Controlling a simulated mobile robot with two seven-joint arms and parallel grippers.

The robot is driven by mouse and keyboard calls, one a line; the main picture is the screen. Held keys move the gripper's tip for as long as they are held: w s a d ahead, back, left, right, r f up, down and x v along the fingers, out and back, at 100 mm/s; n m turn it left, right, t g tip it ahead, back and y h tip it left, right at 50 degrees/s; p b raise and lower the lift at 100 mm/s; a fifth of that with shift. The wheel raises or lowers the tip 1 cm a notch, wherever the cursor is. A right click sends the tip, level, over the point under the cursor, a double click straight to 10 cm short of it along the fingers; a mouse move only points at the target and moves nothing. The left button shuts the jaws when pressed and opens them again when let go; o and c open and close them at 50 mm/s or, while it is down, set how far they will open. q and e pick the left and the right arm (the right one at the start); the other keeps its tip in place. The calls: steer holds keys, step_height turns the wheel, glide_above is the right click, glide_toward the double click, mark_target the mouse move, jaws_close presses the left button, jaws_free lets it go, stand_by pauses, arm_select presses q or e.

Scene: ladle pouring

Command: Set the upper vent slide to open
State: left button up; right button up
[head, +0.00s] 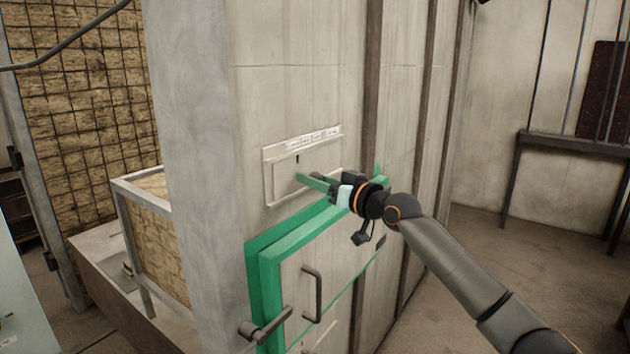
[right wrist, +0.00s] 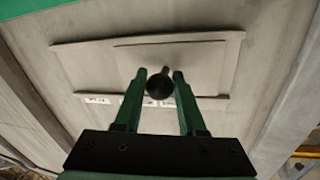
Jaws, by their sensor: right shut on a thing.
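The upper vent slide (head: 285,182) is a flat pale plate in a raised frame (head: 268,180) on the wall above the green-framed door. A small dark mark shows near the plate's top. The plate also shows in the right wrist view (right wrist: 200,55), with a round dark knob (right wrist: 160,88) in front of it. My right gripper (head: 303,179) reaches the plate from the right. Its green fingers (right wrist: 160,76) are shut on the knob, one on each side. The fingers and wrist hide the knob and part of the plate in the head view. My left gripper is not in view.
A label strip (head: 315,138) with unreadable small print runs along the frame's top. Below is a door with a green frame (head: 268,295), a dark handle (head: 312,295) and a latch lever (head: 265,328). A dark bench (head: 570,145) stands far right; floor between is clear.

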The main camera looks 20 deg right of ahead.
jaws_close()
stand_by(0.6)
